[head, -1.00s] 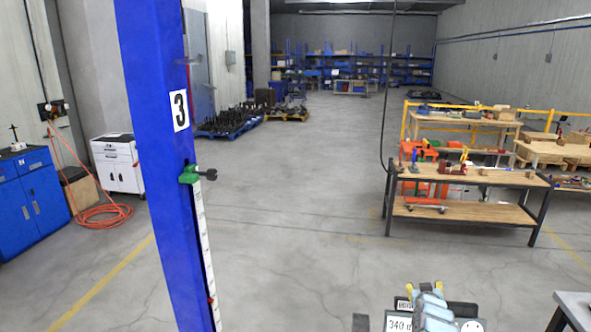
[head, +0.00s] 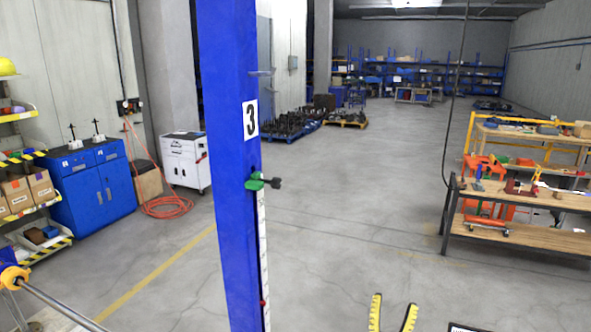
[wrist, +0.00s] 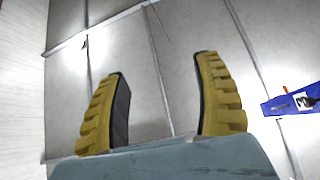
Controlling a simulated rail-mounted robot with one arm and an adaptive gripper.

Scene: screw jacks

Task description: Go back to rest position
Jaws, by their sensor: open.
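My gripper (head: 392,314) shows at the bottom edge of the head view, right of centre, as two yellow fingers pointing up and standing apart. The wrist view shows my gripper (wrist: 160,105) open, with yellow ribbed pads on both sides and nothing between them. Behind the fingers in the wrist view is a grey panelled surface. The rest of the arm is mostly below the head view.
A blue column (head: 228,150) marked 3 stands left of centre. A workbench (head: 540,197) with tools stands at right. A blue cabinet (head: 92,190), a white drawer cabinet (head: 186,160) and an orange hose (head: 165,207) are at left. The middle floor (head: 360,190) is clear.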

